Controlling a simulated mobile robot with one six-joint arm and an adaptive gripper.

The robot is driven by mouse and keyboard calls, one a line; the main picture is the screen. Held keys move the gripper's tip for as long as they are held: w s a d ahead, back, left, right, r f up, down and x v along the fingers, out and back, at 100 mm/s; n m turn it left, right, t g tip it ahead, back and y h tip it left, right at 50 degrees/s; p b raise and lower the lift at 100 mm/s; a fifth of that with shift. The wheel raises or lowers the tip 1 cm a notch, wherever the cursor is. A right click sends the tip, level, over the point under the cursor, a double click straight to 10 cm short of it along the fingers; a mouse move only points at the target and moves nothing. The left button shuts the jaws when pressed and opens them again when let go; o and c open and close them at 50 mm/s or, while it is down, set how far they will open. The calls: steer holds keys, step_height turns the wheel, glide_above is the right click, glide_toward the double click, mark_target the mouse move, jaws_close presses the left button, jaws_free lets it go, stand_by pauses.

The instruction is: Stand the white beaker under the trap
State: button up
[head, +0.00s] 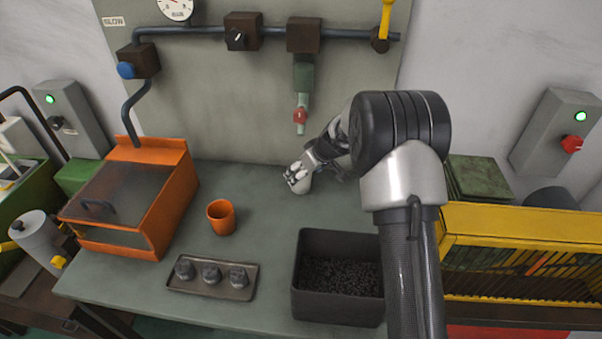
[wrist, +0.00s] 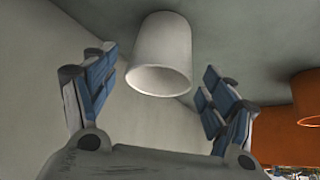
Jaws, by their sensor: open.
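The white beaker (wrist: 160,60) shows between the two open fingers of my gripper (wrist: 160,92) in the wrist view, with a gap on both sides. That view is upside down, with the table at its top; the beaker stands upright, mouth open. In the head view my gripper (head: 297,177) is low over the back of the table and mostly hides the beaker (head: 304,187). The trap (head: 303,75) is the green pipe hanging from the wall line, with a red valve and a pale spout below. The spout ends above and close to my gripper.
An orange cup (head: 221,217) stands left of my gripper. An orange box with a dark lid (head: 125,189) is further left. A tray with several dark pieces (head: 239,291) and a black bin of granules (head: 306,308) are in front. The table between them is clear.

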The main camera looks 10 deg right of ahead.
steer(key=s+a+r+m+p, duration=0.1)
steer(key=s+a+r+m, duration=0.15)
steer(key=s+r, duration=2)
steer(key=s+d+m+g+h, duration=0.1)
steer(key=s+m+h, duration=0.2)
steer(key=s, duration=2)
steer(key=shift+d+f, duration=0.35)
steer(key=shift+d, duration=0.05)
